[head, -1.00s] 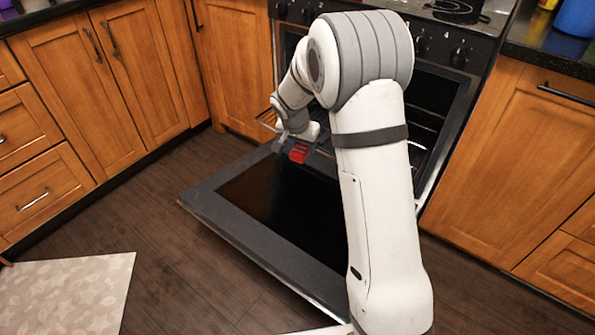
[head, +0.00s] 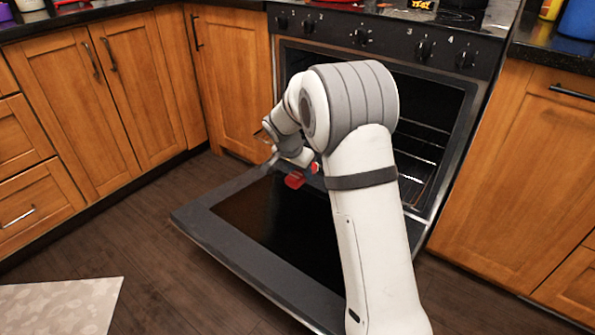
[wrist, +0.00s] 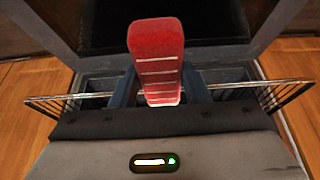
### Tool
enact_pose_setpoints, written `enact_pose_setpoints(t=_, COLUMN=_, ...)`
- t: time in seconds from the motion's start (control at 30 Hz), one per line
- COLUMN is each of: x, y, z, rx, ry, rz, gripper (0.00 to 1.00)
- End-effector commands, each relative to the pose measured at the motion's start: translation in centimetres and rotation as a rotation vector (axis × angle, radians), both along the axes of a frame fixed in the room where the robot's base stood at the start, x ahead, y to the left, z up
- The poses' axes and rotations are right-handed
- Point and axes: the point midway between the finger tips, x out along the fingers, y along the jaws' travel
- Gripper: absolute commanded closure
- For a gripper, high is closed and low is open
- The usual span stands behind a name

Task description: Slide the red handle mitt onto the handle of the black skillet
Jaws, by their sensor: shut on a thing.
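The red handle mitt (wrist: 157,45) is held upright between the two dark blue-grey fingers of my gripper (wrist: 160,90) in the wrist view. The fingers are shut on its lower part, and its far end sticks out beyond them. In the head view the mitt (head: 295,181) shows as a small red patch at my gripper (head: 298,172), over the inner end of the open oven door. I cannot make out the black skillet or its handle for certain. A dark round thing (head: 460,14) on the stovetop is cut off by the top edge.
The oven door (head: 205,222) hangs open below my arm. Wire racks (head: 420,150) are inside the oven, and rack wires (wrist: 55,102) show beside my gripper. Cabinets stand on both sides.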

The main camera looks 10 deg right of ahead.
Motion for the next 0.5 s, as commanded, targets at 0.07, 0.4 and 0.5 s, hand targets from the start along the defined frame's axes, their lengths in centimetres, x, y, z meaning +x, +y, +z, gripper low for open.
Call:
enact_pose_setpoints(t=0.07, x=0.0, y=0.0, z=-0.1, rx=-0.001, ry=-0.001, rz=0.0, gripper=0.86)
enact_pose_setpoints(t=0.4, x=0.7, y=-0.8, z=0.0, rx=-0.001, ry=-0.001, rz=-0.002, gripper=0.86)
enact_pose_setpoints(t=0.5, x=1.1, y=-1.1, z=0.1, rx=-0.001, ry=-0.002, rz=-0.001, gripper=0.86)
